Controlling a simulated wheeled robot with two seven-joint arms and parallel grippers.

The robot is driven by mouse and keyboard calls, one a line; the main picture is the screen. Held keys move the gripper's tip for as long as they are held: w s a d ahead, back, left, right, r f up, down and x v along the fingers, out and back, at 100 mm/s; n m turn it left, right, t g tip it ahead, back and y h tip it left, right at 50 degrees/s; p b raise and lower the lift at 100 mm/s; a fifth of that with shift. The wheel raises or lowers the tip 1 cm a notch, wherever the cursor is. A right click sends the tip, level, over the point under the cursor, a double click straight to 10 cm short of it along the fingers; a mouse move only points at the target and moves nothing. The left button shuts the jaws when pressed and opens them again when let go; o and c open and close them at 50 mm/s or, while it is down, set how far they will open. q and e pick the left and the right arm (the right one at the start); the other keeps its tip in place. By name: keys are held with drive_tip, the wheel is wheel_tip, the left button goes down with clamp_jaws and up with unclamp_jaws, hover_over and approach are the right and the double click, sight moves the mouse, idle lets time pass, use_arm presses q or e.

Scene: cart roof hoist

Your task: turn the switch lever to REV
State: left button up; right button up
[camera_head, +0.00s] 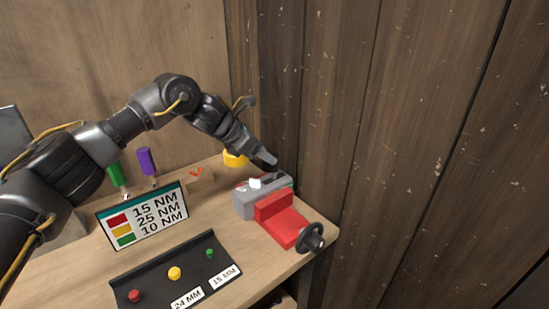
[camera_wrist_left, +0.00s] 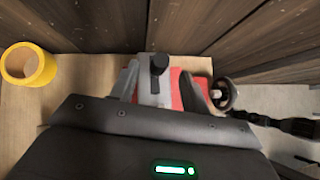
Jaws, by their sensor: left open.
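The switch is a grey box (camera_head: 258,198) at the back right of the bench, with a small white patch on top. In the left wrist view its grey body (camera_wrist_left: 154,97) carries a lever with a black knob (camera_wrist_left: 159,62). My left gripper (camera_head: 263,166) is just above the box. In the left wrist view its two fingers are apart, one on each side of the lever, and I see no contact with it. The REV mark cannot be read in either view.
A red vise (camera_head: 281,222) with a dark handwheel (camera_head: 310,238) stands right beside the grey box. A yellow ring (camera_wrist_left: 28,65) lies behind. A torque sign (camera_head: 145,214) and a black tray (camera_head: 175,273) are nearer. Wooden walls (camera_head: 400,120) close in the back and right.

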use_arm(q)
drive_tip(key=x, duration=0.4)
drive_tip(key=shift+p, duration=0.4)
drive_tip(key=shift+w+d+f, duration=0.15)
drive_tip(key=shift+d+f, duration=0.15)
drive_tip(key=shift+f, duration=0.15)
drive_tip(key=shift+c, duration=0.8)
clamp_jaws()
use_arm(e)
drive_tip(key=shift+w+a+r, duration=0.1)
drive_tip(key=shift+a+r, duration=0.35)
drive_tip(key=shift+r, duration=0.1)
